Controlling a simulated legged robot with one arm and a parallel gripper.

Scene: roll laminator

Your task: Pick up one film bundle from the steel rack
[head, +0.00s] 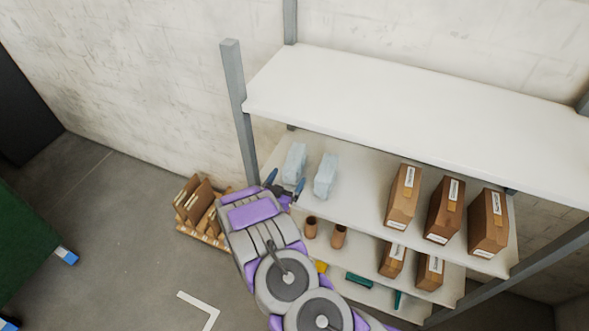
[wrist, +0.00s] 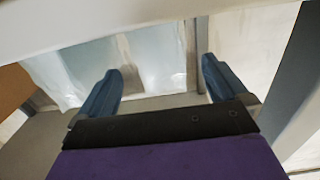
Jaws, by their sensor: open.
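Two pale blue, translucent film bundles stand side by side at the left end of the steel rack's (head: 232,80) middle shelf, the left one (head: 295,162) and the right one (head: 326,175). My gripper (head: 285,181) is open and empty at the shelf's left front edge, just in front of the left bundle. In the wrist view, pale film (wrist: 165,58) shows beyond and between the blue fingers of my gripper (wrist: 161,75), with more film (wrist: 65,75) past the left finger. I cannot tell how far the fingertips are from the film.
A white upper shelf (head: 410,95) overhangs the bundles. Brown boxes (head: 403,195) stand to the right on the same shelf. Brown rolls (head: 338,236) and more boxes sit on the shelf below. A wooden crate of cartons (head: 190,231) is on the floor left of the rack.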

